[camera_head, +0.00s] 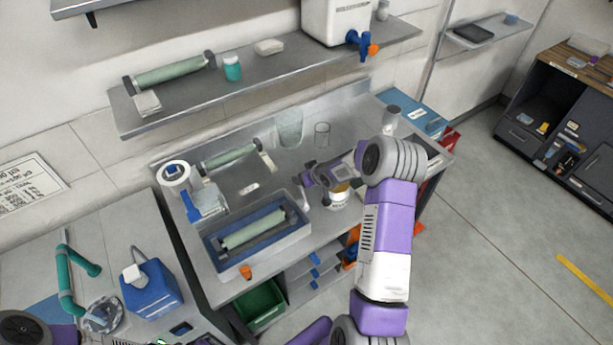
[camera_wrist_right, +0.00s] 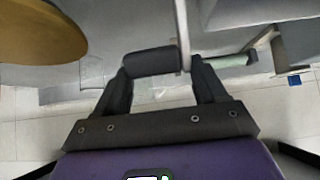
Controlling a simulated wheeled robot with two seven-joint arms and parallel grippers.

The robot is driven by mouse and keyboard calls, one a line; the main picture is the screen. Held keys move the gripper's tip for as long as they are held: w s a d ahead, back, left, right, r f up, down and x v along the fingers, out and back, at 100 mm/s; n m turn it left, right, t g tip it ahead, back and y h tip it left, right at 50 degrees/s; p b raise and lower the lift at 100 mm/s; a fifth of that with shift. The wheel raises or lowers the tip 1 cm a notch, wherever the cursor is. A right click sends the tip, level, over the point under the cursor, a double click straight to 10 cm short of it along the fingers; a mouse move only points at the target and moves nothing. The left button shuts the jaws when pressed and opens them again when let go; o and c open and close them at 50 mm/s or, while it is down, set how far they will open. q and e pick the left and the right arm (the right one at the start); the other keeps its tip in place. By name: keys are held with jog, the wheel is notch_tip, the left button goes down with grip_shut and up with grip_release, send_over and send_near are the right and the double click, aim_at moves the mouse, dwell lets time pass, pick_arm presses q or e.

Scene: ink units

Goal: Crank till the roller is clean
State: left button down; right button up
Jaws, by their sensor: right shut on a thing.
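A pale green roller (camera_head: 252,229) lies across a grey-blue tray (camera_head: 222,262) at the front of the steel bench. My right gripper (camera_head: 312,182) is just beyond the tray's right end. In the right wrist view my right gripper (camera_wrist_right: 152,66) is shut on a dark cylindrical crank handle (camera_wrist_right: 150,61). A thin metal crank arm (camera_wrist_right: 182,28) rises beside the handle. A pale green roller end (camera_wrist_right: 238,60) shows to the right there. In the head view the handle is hidden by the gripper. My left gripper is not in view.
A tin (camera_head: 339,198) stands close to my right gripper. Another green roller (camera_head: 229,155) and a glass beaker (camera_head: 289,128) are at the back of the bench. A shelf (camera_head: 270,75) overhangs behind.

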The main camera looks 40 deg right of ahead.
jog(key=shift+w+d+b, duration=0.3)
jog(key=shift+w+d, duration=0.2)
jog(key=shift+w, duration=0.35)
jog(key=o, duration=1.1)
jog(key=shift+w, duration=0.1)
jog(key=shift+o, duration=1.1)
jog(key=shift+f, duration=0.25)
jog(key=shift+a, duration=0.1)
jog(key=v, duration=0.7)
jog(key=shift+s, duration=0.2)
